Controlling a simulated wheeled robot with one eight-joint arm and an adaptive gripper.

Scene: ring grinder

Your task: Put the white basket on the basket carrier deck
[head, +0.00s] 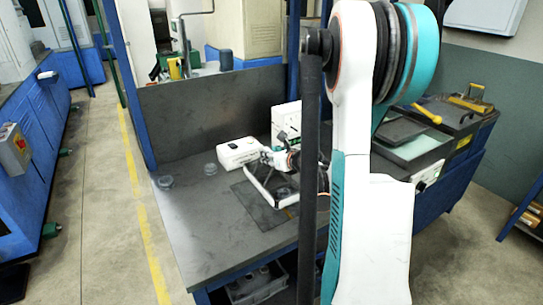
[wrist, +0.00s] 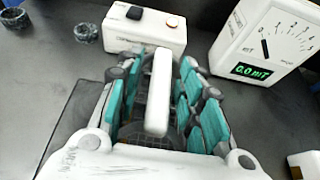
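The white basket (head: 262,191) stands on the table, over a dark square plate, partly hidden by my arm in the head view. In the wrist view its white handle bar (wrist: 158,92) rises between my fingers, with dark mesh (wrist: 135,135) below. My gripper (wrist: 158,75) has teal-padded fingers on both sides of the handle, with narrow gaps visible, so it looks open around it. In the head view my gripper (head: 282,160) is small, at the basket. I cannot tell which surface is the basket carrier deck.
A white box with black and orange buttons (wrist: 146,30) and a white meter box reading 0.0 mT (wrist: 265,45) stand just behind the basket. Two small dark cups (wrist: 86,32) are at the left. The table's front left (head: 210,240) is clear. A blue-framed bench (head: 465,150) is at the right.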

